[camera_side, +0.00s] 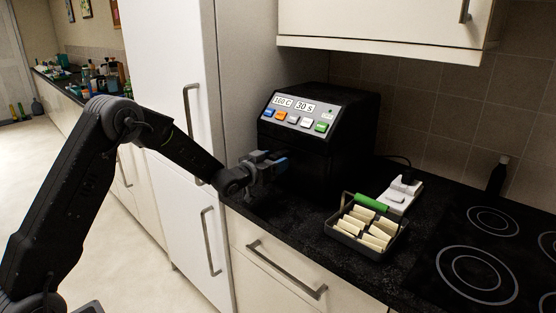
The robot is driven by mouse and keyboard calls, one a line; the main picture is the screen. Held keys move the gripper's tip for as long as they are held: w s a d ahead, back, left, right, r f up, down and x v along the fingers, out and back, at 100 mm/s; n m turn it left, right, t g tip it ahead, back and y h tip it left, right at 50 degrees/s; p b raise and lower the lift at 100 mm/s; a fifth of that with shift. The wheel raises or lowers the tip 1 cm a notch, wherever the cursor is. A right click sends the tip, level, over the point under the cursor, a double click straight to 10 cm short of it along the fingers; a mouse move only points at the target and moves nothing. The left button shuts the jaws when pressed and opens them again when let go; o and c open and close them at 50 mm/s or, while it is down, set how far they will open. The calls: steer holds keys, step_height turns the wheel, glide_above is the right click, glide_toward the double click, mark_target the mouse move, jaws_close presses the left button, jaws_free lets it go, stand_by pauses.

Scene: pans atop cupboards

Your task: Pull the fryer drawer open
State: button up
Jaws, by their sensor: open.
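My gripper (279,163) is open, close in front of the lower left of the fryer front. I cannot tell whether it touches the fryer or has anything between its fingers. A black basket (347,237) with a green handle (371,202) and several pale pieces inside stands on the counter to the right of the fryer.
A white power strip (402,196) lies behind the basket. A dark hob (480,250) and a dark bottle (497,177) are at the right. A tall white fridge (165,75) is left of the fryer. A wall cupboard (380,22) hangs above. Some counter in front of the fryer is clear.

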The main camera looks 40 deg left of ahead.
steer(key=shift+w, duration=0.95)
steer(key=shift+c, duration=0.4)
jaws_close()
